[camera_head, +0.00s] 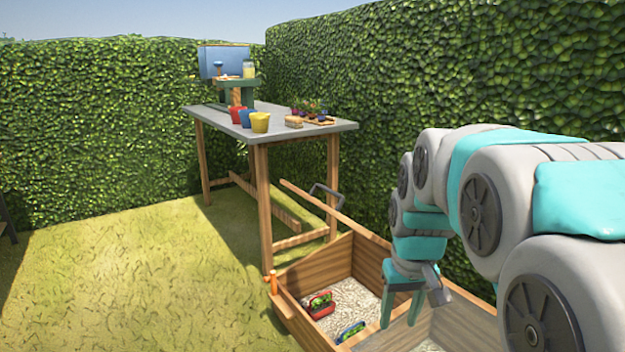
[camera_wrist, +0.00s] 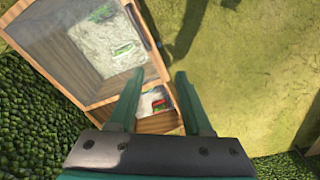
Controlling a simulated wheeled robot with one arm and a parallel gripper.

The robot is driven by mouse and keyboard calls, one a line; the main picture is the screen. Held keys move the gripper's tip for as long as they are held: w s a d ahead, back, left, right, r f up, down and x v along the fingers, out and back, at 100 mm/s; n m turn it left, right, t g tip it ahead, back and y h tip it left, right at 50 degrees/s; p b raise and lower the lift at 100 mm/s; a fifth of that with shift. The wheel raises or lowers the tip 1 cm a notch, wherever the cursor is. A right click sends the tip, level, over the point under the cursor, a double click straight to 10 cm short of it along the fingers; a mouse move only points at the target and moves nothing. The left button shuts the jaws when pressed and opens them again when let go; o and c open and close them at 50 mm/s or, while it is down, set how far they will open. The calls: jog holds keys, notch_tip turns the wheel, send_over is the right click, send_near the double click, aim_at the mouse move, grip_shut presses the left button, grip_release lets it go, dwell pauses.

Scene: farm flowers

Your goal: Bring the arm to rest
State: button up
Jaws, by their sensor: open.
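My gripper (camera_head: 400,320) hangs at the end of my teal and grey arm on the right of the head view, fingers pointing down. It appears in front of or above the wooden box (camera_head: 300,315). In the wrist view my gripper (camera_wrist: 160,76) has its two green fingers apart with nothing held between them. The same wooden box (camera_wrist: 42,67) lies beyond the fingers there, apart from them as far as I can tell.
The box holds pale gravel, a red planter (camera_head: 320,305) and a blue planter (camera_head: 350,332). A grey-topped table (camera_head: 290,131) bears red, blue and yellow pots (camera_head: 260,123). A hedge (camera_head: 450,70) rises close behind my arm. Open grass (camera_head: 130,270) lies left.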

jog(key=s+f+g, duration=0.1)
jog(key=s+f, duration=0.3)
jog(key=s, duration=0.9)
jog(key=s+f+m+g, duration=0.1)
jog(key=s+f, duration=0.3)
jog(key=s, duration=0.9)
jog(key=shift+f+g, duration=0.2)
jog(key=shift+g, duration=0.4)
